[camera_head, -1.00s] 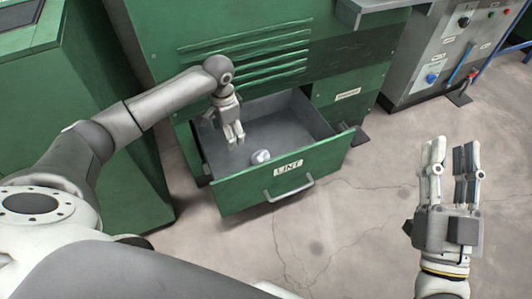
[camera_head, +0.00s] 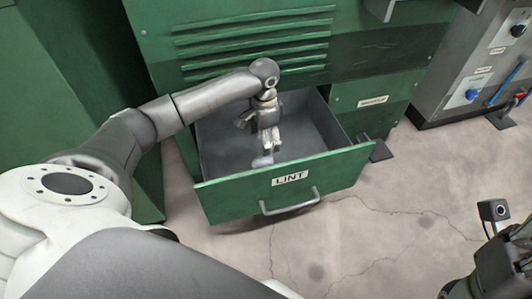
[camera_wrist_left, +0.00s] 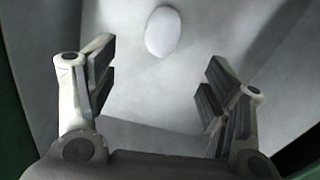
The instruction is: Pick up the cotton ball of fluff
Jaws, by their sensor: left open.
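The cotton ball of fluff (camera_head: 262,160) is a small pale lump on the floor of the open green drawer (camera_head: 345,165) labelled LINT. My left gripper (camera_head: 270,147) points down into the drawer, close above and beside the fluff, and partly covers it in the head view. In the left wrist view the fluff (camera_wrist_left: 162,32) is a white oval beyond the open fingers of the left gripper (camera_wrist_left: 160,58), roughly centred between them. Nothing is between the fingers. Only a dark part of my right arm shows at the lower right; its fingers are out of the picture.
The drawer's walls surround the left gripper, with the front panel and its handle (camera_head: 290,203) on the near side. The green machine (camera_head: 360,60) rises behind. A grey control cabinet (camera_head: 460,70) stands at the right. The cracked concrete floor (camera_head: 370,235) is clear.

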